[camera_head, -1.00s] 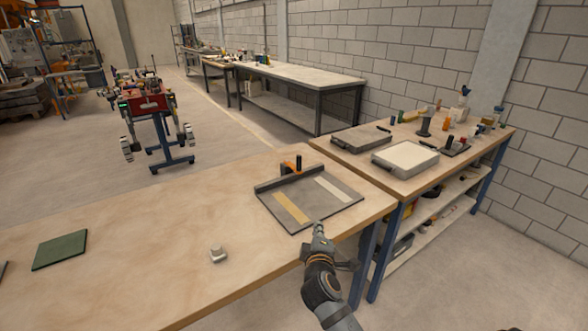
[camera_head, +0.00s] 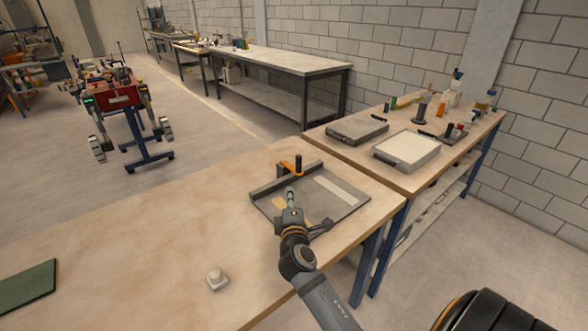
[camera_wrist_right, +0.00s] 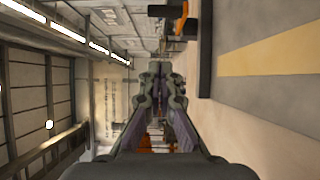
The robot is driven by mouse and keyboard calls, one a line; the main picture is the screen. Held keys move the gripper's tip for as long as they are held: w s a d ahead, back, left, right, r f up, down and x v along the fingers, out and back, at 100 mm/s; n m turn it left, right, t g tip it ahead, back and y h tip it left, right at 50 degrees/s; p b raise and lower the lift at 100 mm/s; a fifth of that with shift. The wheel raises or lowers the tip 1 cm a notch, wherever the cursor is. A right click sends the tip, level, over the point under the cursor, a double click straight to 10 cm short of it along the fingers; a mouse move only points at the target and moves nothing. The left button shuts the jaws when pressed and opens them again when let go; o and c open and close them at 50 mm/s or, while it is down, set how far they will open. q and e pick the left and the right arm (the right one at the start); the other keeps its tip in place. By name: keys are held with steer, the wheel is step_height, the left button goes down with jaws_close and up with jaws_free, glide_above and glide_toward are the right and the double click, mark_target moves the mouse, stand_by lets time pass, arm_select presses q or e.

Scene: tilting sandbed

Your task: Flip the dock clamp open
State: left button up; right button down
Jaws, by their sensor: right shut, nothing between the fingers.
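The dock is a grey plate (camera_head: 318,206) with a raised dark bar along its far edge, a tan strip and a pale strip. The dock clamp (camera_head: 290,166) is an orange piece with an upright black knob, at the far side of that bar. In the right wrist view its orange part (camera_wrist_right: 182,18) shows at the top, right of centre. My right gripper (camera_head: 290,192) is shut and empty, over the left part of the plate. It is on the near side of the clamp and apart from it. The gripper hides part of the tan strip. My left gripper is not in view.
A small whitish block (camera_head: 216,278) and a green mat (camera_head: 25,287) lie on the wooden table (camera_head: 150,245). A second table at right holds a dark tray (camera_head: 357,131), a white-topped tray (camera_head: 405,149) and bottles.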

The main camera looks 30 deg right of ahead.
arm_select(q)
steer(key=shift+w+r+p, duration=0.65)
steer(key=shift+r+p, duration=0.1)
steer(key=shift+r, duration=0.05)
arm_select(e)
steer(key=s+d+x, duration=0.1)
steer(key=d+x, duration=0.1)
steer(key=x, duration=1.1)
steer(key=shift+d+f, duration=0.2)
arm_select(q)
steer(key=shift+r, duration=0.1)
arm_select(e)
steer(key=shift+s+d, duration=0.15)
